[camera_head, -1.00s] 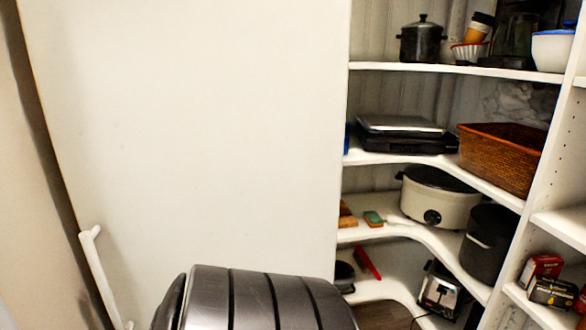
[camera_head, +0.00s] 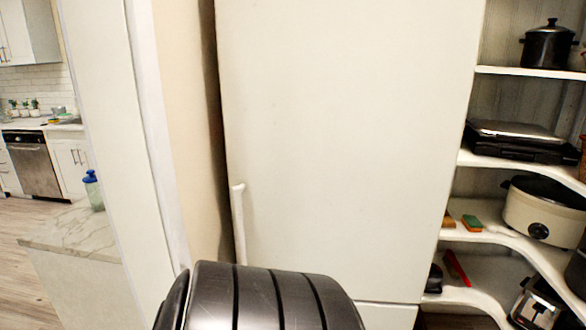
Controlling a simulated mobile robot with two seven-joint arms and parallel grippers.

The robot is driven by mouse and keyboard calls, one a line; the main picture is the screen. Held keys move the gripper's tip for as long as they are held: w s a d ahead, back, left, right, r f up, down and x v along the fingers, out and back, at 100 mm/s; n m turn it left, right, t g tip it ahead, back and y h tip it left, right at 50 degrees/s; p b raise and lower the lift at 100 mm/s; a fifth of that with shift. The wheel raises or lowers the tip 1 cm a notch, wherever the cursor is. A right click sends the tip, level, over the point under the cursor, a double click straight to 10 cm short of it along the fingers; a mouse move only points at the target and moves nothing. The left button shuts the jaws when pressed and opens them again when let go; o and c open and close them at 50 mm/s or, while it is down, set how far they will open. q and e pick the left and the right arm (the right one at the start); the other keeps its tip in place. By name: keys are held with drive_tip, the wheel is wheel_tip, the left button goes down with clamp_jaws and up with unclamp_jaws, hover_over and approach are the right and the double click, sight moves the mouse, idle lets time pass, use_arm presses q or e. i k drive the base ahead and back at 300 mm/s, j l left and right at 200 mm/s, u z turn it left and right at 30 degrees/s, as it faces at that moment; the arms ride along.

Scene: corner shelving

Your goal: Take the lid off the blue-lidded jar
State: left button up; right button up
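A clear jar with a blue lid (camera_head: 92,190) stands upright at the left of the head view, near the end of a marble-topped counter (camera_head: 62,232). The white wall edge is just to the right of the jar. The lid is on the jar. Neither of my grippers shows in the view, and the jar is far from my body.
A tall white door panel (camera_head: 345,140) with a handle (camera_head: 239,222) fills the middle. Corner shelves (camera_head: 505,236) with a slow cooker (camera_head: 543,208) and a pot (camera_head: 547,45) are at right. Wooden floor (camera_head: 18,250) is open at far left, before a kitchen with a dishwasher (camera_head: 33,165).

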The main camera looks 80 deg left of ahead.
sight(93, 177)
drive_tip(key=u, duration=1.7)
